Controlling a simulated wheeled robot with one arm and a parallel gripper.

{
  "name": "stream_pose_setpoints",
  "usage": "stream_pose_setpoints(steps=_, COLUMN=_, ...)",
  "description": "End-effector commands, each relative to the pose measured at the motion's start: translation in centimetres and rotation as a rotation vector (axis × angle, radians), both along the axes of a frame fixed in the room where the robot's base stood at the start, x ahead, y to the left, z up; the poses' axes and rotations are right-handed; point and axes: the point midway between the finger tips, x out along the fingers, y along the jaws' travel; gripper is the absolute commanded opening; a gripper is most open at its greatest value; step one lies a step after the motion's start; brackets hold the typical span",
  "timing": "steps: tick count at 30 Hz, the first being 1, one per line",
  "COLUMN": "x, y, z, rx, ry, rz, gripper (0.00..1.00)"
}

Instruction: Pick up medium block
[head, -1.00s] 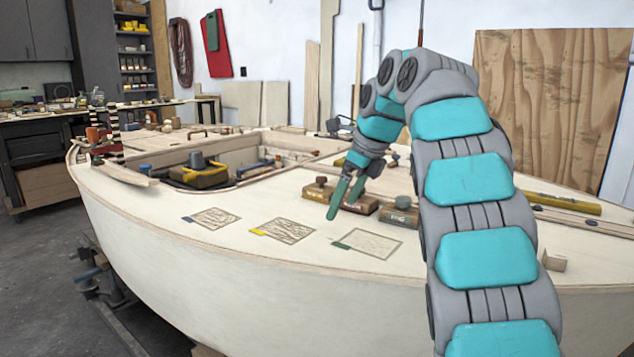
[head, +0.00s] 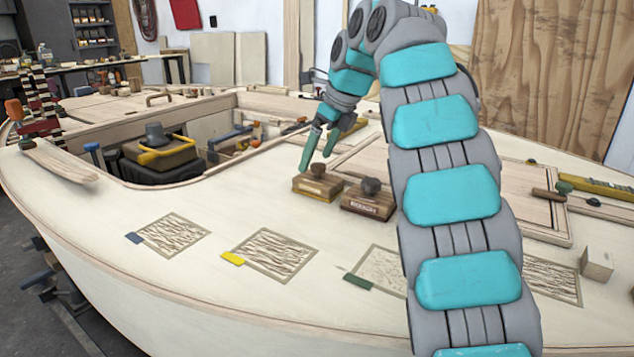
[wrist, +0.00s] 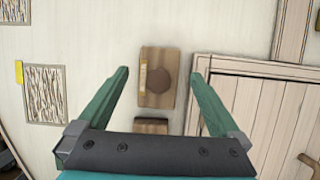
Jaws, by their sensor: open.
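Two wooden blocks with dark round knobs are on the pale deck in the head view. The left block (head: 318,187) has a yellowish label; the right block (head: 368,202) has a dark label with light lettering that I cannot read surely. I cannot tell from the labels which is medium. My gripper (head: 315,163) is open and empty, just above the left block. In the wrist view, the yellowish-labelled block (wrist: 152,95) lies between the open fingertips (wrist: 162,73), untouched as far as I can see. Another block (wrist: 151,127) is partly hidden behind my gripper's palm.
Textured panels with a blue tag (head: 172,236), a yellow tag (head: 272,254) and a green tag (head: 380,270) lie in front. An open hatch (head: 160,185) with a tool is at left. A raised panel frame (wrist: 250,105) lies close right in the wrist view.

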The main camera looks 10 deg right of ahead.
Motion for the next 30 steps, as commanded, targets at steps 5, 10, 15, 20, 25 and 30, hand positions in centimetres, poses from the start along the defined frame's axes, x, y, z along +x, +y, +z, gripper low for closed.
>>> stream_pose_setpoints(steps=5, x=0.0, y=0.1, z=-0.7, rx=-0.001, ry=0.002, rz=-0.003, gripper=1.0)
stream_pose_setpoints(steps=10, x=0.1, y=0.1, z=-2.1, rx=-0.002, ry=0.002, rz=-0.006, gripper=1.0)
stream_pose_setpoints(steps=15, x=0.2, y=0.2, z=-3.9, rx=-0.002, ry=0.005, rz=-0.005, gripper=1.0)
stream_pose_setpoints(steps=20, x=0.7, y=0.8, z=-5.5, rx=-0.002, ry=0.002, rz=-0.002, gripper=1.0)
stream_pose_setpoints(steps=25, x=0.9, y=1.0, z=-5.7, rx=-0.001, ry=0.0, rz=0.0, gripper=1.0)
stream_pose_setpoints(steps=30, x=0.9, y=1.0, z=-5.7, rx=-0.001, ry=0.0, rz=-0.001, gripper=0.94)
